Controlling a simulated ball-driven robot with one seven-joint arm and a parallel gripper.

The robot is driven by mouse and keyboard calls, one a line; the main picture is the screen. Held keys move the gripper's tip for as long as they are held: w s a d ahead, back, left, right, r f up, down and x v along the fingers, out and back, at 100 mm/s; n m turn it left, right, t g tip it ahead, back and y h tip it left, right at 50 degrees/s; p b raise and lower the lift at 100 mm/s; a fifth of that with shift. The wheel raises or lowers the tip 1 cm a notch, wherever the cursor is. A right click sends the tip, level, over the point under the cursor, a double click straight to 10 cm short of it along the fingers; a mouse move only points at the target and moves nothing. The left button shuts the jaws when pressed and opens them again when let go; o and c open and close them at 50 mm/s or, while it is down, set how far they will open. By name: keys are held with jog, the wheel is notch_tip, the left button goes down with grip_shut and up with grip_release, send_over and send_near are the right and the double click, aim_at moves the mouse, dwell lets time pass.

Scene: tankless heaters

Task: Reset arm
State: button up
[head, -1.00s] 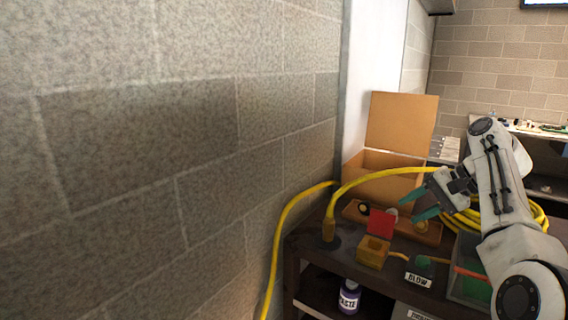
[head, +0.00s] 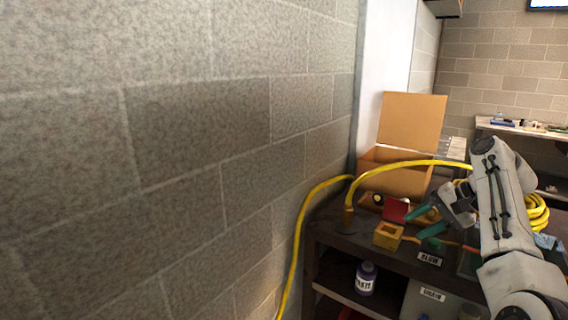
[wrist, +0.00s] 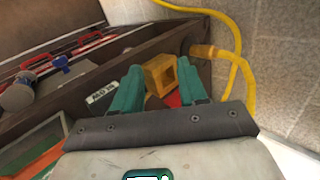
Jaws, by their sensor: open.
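My gripper (head: 427,222) is at the right of the head view, its teal fingers apart above the dark workbench (head: 330,232). In the wrist view my gripper (wrist: 161,92) shows its two teal fingers spread, with nothing between them that I can see held. In the wrist view the yellow box (wrist: 160,72) appears beyond and between the fingertips. My arm reaches in from the lower right.
A yellow hose (head: 308,215) runs down the block wall (head: 200,150) and arches over the bench behind my gripper. An open cardboard box (head: 410,125) stands at the back. A purple bottle (head: 365,278) is on the lower shelf. Open space lies left, along the wall.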

jog(key=s+a+f+n+h, duration=0.1)
jog(key=s+f+n+h, duration=0.1)
jog(key=s+f, duration=0.8)
jog(key=s+a+f+n+h, duration=0.1)
jog(key=s+f+h, duration=0.35)
jog(key=f, duration=0.95)
jog(key=s+a+f+n, duration=0.1)
jog(key=s+a+n, duration=0.1)
jog(key=s, duration=1.1)
jog(key=s+a+n, duration=0.3)
jog(key=s, duration=1)
jog(key=s+d+f+g, duration=0.1)
jog(key=s+f+g, duration=0.2)
jog(key=s, duration=0.7)
notch_tip(320, 180, down, 2)
jog(key=shift+s+d+f+m+g+h, duration=0.2)
jog(key=shift+s+d+m+g+h, duration=0.15)
jog(key=shift+d+m+h, duration=0.1)
